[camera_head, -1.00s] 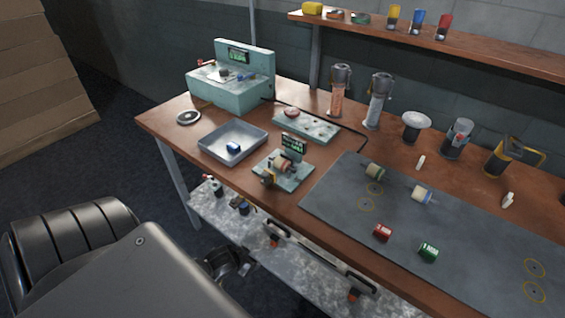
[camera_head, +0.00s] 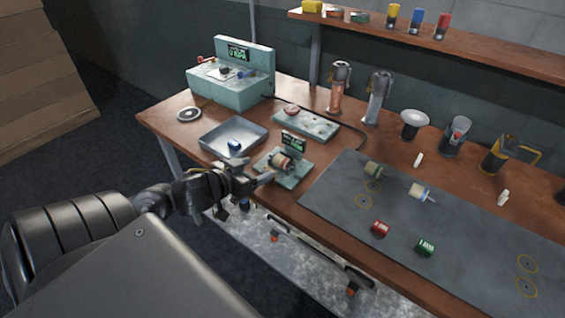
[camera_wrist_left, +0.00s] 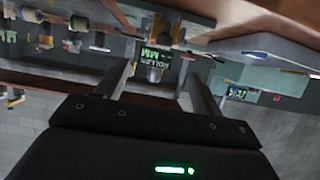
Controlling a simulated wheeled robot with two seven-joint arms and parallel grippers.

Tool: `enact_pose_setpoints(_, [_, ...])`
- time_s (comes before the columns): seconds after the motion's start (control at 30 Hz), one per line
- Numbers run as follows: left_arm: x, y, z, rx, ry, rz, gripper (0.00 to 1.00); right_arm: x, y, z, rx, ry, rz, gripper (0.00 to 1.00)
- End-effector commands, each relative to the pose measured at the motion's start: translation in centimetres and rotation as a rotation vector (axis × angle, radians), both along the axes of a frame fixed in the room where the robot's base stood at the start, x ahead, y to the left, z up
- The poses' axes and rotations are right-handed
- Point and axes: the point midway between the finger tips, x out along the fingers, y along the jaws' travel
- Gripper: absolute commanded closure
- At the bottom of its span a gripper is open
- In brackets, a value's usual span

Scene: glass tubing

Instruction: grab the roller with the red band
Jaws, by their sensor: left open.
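A roller with a reddish band (camera_head: 282,162) sits on a small pale-green gauge stand (camera_head: 296,182) with a lit display, near the table's front edge. My left gripper (camera_head: 263,176) is open and empty just left of and in front of this stand, apart from the roller. In the left wrist view, which is upside down, the stand's display (camera_wrist_left: 152,52) shows between the two open fingers (camera_wrist_left: 160,78); the roller's band cannot be made out there. My right gripper is not in view.
A metal tray (camera_head: 210,140) holding a blue item stands left of the gauge stand. A flat pale-green plate (camera_head: 318,127) lies behind it. Glass tubes stand at the back.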

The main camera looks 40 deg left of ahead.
Motion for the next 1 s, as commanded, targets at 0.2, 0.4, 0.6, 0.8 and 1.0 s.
enact_pose_setpoints(0.2, [2.8,0.1,-1.2,0.001,-0.002,0.002,0.33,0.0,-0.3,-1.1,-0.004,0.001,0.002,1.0])
enact_pose_setpoints(0.4, [4.8,0.2,-2.0,0.0,0.0,0.003,0.33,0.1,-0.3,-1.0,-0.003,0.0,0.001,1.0])
enact_pose_setpoints(0.6, [5.2,0.2,-2.2,0.001,0.001,0.003,0.33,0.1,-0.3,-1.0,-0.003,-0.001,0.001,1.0])
enact_pose_setpoints(0.8, [7.8,0.1,-3.0,-0.001,0.0,0.003,0.33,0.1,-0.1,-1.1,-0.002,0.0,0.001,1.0])
enact_pose_setpoints(1.0, [9.7,0.2,-3.8,0.001,0.001,0.002,0.33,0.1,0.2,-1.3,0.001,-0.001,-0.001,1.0])
